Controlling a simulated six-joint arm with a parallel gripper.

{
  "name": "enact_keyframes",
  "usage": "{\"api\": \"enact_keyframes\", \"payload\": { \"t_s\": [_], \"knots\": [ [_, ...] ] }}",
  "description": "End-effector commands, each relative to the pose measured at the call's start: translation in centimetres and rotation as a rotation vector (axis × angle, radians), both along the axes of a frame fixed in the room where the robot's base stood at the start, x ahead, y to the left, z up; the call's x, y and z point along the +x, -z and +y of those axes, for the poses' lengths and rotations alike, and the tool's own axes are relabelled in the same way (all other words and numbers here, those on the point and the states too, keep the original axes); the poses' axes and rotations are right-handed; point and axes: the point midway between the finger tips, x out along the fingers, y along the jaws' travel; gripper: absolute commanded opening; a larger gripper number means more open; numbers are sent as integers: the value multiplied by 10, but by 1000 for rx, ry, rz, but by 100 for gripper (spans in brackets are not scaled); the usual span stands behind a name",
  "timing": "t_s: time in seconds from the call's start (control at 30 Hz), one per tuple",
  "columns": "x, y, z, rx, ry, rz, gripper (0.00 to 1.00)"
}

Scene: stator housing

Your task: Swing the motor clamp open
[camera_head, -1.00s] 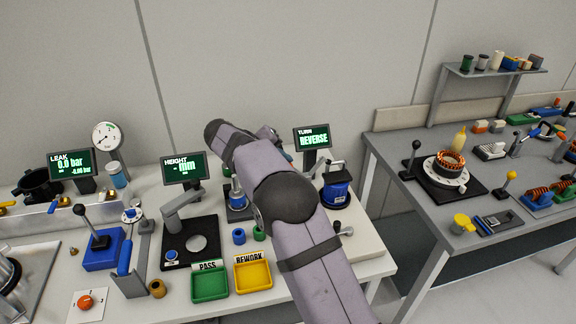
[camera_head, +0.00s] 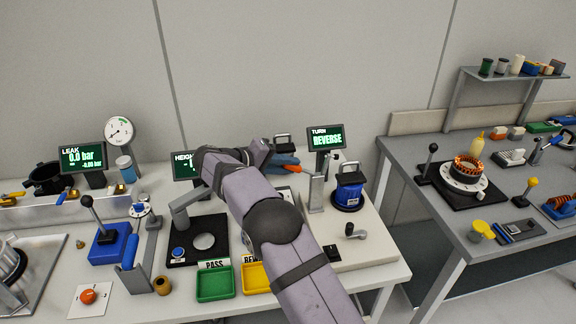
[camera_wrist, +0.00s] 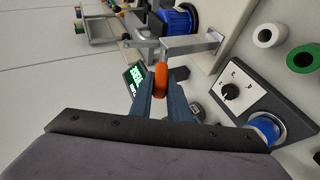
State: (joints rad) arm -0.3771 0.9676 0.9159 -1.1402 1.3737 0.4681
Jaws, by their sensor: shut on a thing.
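The motor clamp has a grey upright post (camera_head: 318,190) beside the blue motor (camera_head: 348,190) at the turn station. In the wrist view its grey arm (camera_wrist: 190,44) runs from the upright towards an orange handle (camera_wrist: 160,80). The blue motor (camera_wrist: 182,18) shows behind that arm. My gripper (camera_wrist: 161,88) has its two blue fingers on either side of the orange handle and is shut on it. In the head view my gripper (camera_head: 288,165) is left of the post, with a bit of orange at its tips. My own arm hides part of the station's left side.
The turn screen (camera_head: 326,138) reads REVERSE and stands behind the motor. A grey box with a knob (camera_wrist: 235,92) is close to my gripper in the wrist view. Green (camera_head: 215,284) and yellow (camera_head: 256,280) trays sit at the table front. A second bench (camera_head: 450,220) stands right.

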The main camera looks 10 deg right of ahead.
Motion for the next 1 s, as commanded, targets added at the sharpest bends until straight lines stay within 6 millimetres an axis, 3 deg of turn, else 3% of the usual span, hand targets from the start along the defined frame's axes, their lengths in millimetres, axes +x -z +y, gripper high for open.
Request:
{"api": "enact_keyframes", "payload": {
  "t_s": [0.07,0.1,0.17,0.57,1.0],
  "knots": [
    [-1,2,-1,-6,1,8,0],
    [-1,3,-1,-6,1,9,25],
    [-1,3,-1,-5,1,8,34],
    [-2,-1,4,-2,-1,3,34],
    [-23,-24,49,-3,-2,4,34]
  ]
}}
